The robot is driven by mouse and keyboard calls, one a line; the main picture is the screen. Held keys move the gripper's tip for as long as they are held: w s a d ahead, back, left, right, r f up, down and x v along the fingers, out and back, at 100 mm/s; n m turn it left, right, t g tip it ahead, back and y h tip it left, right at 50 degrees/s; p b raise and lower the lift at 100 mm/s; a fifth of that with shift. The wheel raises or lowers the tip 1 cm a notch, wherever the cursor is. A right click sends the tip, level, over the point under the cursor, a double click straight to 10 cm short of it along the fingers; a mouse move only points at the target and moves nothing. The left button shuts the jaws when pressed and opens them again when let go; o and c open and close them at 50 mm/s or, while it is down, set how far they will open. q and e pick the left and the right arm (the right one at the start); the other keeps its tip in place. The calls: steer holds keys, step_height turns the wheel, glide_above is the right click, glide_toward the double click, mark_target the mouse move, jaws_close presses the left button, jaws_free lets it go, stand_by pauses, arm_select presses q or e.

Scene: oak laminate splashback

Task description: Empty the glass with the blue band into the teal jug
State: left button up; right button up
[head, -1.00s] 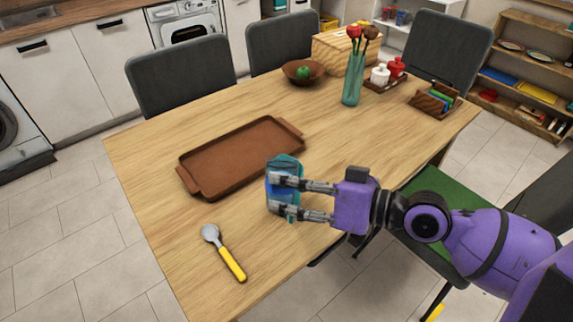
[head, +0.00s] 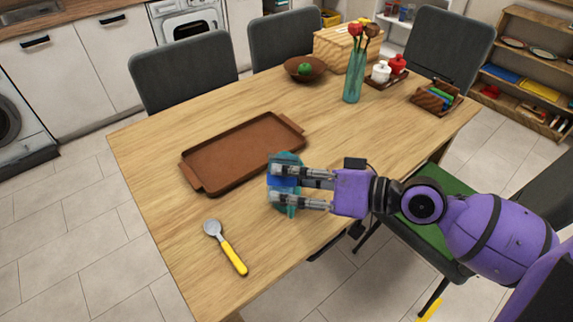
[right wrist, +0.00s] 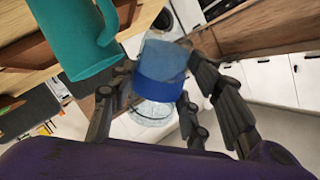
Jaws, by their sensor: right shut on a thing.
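The glass with the blue band (right wrist: 167,91) is between the fingers of my right gripper (right wrist: 160,95) in the right wrist view. In the head view my right gripper (head: 277,184) is shut on it, and the blue of the glass (head: 286,182) shows between the fingers. The teal jug (head: 289,157) is at the same spot near the table's front edge, largely hidden by the glass and fingers. In the right wrist view the jug (right wrist: 76,38) is at upper left, close beside the glass. I cannot tell whether anything flows. My left gripper is not in view.
A brown tray (head: 240,152) lies just left of the jug on the wooden table (head: 150,170). A spoon with a yellow handle (head: 233,257) lies near the front. A teal vase with flowers (head: 354,78) and a bowl (head: 300,66) stand farther back.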

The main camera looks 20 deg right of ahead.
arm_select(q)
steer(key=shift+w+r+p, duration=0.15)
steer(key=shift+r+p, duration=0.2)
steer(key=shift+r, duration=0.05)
arm_select(e)
steer(key=shift+f+m+g, duration=0.15)
steer(key=shift+m+g, duration=0.35)
steer(key=shift+m, duration=0.2)
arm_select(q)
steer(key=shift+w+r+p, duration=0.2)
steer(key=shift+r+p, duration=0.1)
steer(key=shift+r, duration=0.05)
arm_select(e)
steer(key=shift+r, duration=0.25)
arm_select(q)
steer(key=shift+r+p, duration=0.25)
steer(key=shift+p, duration=0.05)
arm_select(e)
steer(key=shift+r+m+g, duration=0.25)
steer(key=shift+m+g, duration=0.15)
steer(key=shift+m, duration=0.2)
steer(key=shift+f, duration=0.1)
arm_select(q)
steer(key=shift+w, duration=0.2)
arm_select(e)
steer(key=shift+w+m, duration=0.15)
steer(key=shift+m, duration=0.15)
steer(key=shift+f+g+y, duration=0.15)
steer(key=shift+g+y, duration=0.15)
